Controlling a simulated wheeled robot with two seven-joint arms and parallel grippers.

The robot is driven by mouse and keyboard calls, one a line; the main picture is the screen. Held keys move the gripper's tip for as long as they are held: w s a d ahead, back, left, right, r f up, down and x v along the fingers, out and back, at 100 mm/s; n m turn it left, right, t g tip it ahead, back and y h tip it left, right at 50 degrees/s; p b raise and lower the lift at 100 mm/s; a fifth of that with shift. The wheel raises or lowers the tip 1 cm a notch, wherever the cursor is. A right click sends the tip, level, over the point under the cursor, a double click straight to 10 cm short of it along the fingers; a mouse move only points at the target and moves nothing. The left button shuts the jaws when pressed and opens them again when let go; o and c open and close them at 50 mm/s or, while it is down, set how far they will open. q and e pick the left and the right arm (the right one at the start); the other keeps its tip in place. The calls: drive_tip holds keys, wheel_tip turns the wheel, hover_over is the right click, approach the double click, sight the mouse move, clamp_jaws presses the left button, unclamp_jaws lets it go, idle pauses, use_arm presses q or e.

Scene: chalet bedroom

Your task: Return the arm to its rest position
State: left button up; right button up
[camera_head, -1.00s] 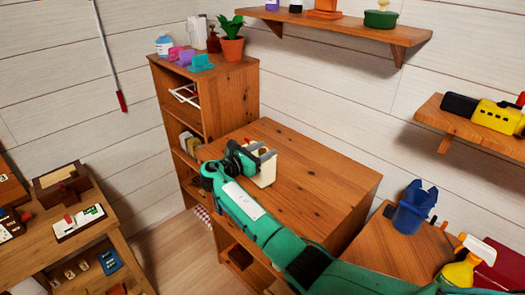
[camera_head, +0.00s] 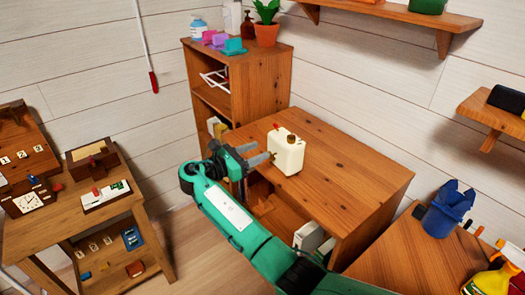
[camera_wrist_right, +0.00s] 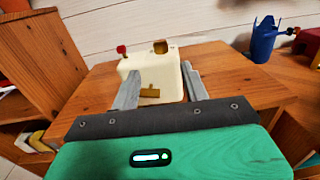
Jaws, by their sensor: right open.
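My right gripper (camera_head: 254,154) is open and empty at the left edge of the wooden cabinet top (camera_head: 345,165). Its two grey fingers point at a cream box (camera_head: 287,156) with a red part and a brown knob on top. The box stands upright on the cabinet top. In the right wrist view the box (camera_wrist_right: 152,66) is just beyond the spread fingertips of the gripper (camera_wrist_right: 162,85); whether they touch it I cannot tell. My green right arm reaches in from the lower right. My left gripper is out of view.
A tall shelf (camera_head: 262,92) with a potted plant (camera_head: 267,24) stands behind the gripper. A low table with several small items (camera_head: 105,195) is at the left. A blue watering can (camera_head: 448,208) and a yellow spray bottle (camera_head: 490,282) stand at the right. The cabinet top is otherwise clear.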

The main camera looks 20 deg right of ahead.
idle(0.3)
